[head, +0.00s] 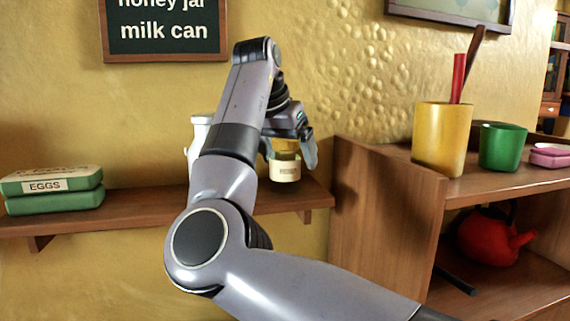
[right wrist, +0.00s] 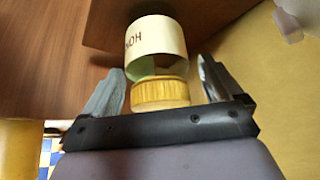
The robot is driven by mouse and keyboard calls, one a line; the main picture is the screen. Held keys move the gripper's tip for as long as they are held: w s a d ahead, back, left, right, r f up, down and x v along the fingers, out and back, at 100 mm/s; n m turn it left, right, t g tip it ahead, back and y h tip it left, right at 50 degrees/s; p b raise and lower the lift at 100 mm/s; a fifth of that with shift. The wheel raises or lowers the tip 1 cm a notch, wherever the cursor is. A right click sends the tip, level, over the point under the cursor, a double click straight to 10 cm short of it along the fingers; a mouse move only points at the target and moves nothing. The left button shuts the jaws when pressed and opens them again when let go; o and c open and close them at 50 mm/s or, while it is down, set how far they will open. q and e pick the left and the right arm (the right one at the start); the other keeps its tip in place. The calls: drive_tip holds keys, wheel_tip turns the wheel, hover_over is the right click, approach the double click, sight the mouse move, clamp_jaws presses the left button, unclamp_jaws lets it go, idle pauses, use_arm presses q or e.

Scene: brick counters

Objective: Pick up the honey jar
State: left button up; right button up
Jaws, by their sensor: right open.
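The honey jar (head: 285,171) stands upright at the right end of the wall shelf, with a cream label and a yellow upper part. My right gripper (head: 288,150) is above it, fingers pointing down, one finger on each side of the jar's top. In the right wrist view the jar's label (right wrist: 156,43) and ribbed yellow lid (right wrist: 160,93) show between the open fingers of the right gripper (right wrist: 160,85). Gaps show between lid and fingers. My left gripper is not in view.
A white can (head: 197,130) stands on the wall shelf (head: 140,203), partly hidden by my arm. A green egg carton (head: 52,190) lies further left. A wooden cabinet (head: 390,205) stands close on the right, with a yellow cup (head: 443,140) and green cup (head: 502,148) on top.

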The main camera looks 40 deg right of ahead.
drive_tip(key=c, duration=1.2)
drive_tip(key=shift+o, duration=0.2)
drive_tip(key=shift+r, duration=0.1)
wheel_tip(320, 180, up, 10)
drive_tip(key=shift+f, duration=0.1)
